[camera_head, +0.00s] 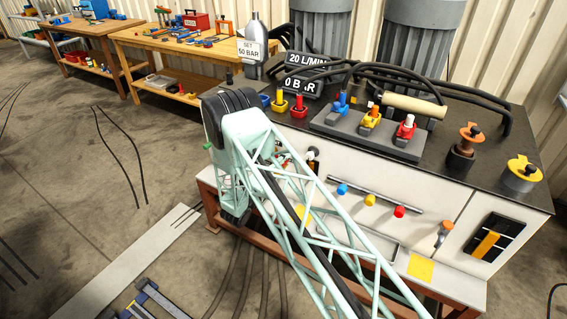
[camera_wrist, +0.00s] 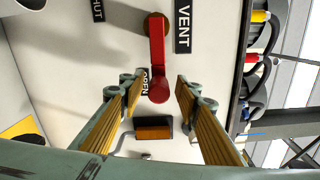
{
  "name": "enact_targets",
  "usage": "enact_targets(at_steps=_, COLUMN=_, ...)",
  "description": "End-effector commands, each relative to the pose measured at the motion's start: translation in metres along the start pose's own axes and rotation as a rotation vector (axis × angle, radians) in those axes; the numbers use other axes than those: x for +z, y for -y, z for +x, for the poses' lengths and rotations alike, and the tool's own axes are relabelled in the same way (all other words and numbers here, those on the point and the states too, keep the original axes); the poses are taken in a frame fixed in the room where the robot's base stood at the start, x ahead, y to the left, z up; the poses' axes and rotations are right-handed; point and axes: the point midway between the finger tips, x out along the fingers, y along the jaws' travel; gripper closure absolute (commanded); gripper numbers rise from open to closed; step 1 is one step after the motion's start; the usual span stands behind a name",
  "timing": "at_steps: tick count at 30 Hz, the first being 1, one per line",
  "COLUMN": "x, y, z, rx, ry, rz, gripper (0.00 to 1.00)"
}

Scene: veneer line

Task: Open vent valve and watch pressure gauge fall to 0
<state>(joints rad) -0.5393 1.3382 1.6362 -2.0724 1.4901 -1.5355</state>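The vent valve's red lever (camera_wrist: 158,45) fills the top middle of the wrist view, beside the VENT label (camera_wrist: 183,26). Its round end lies next to the OPEN label (camera_wrist: 145,82); the SHUT label (camera_wrist: 98,10) is off to the left. My gripper (camera_wrist: 157,90) is open, its two ribbed fingers either side of the lever's end, with visible gaps and no clear contact. In the head view my arm hides the lever. The pressure display (camera_head: 302,86) on the bench reads 0 BAR, with a letter partly covered.
A flow display (camera_head: 307,61) reads 20 L/MIN above it. The black bench top (camera_head: 465,130) carries hoses, coloured couplings and a wooden-coloured roller (camera_head: 413,106). A sign (camera_head: 250,49) reads SET 50 BAR. A black-and-orange part (camera_wrist: 153,128) shows between my fingers.

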Motion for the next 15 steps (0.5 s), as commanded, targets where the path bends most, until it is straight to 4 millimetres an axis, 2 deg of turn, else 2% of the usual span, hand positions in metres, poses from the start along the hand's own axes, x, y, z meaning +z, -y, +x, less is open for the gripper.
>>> enact_targets(at_steps=8, x=0.0, y=0.0, z=-0.021, rx=0.001, ry=0.001, rz=-0.002, gripper=0.7)
enact_targets(at_steps=15, x=0.001, y=0.0, z=-0.052, rx=0.0, ry=0.002, rz=-0.001, gripper=0.7)
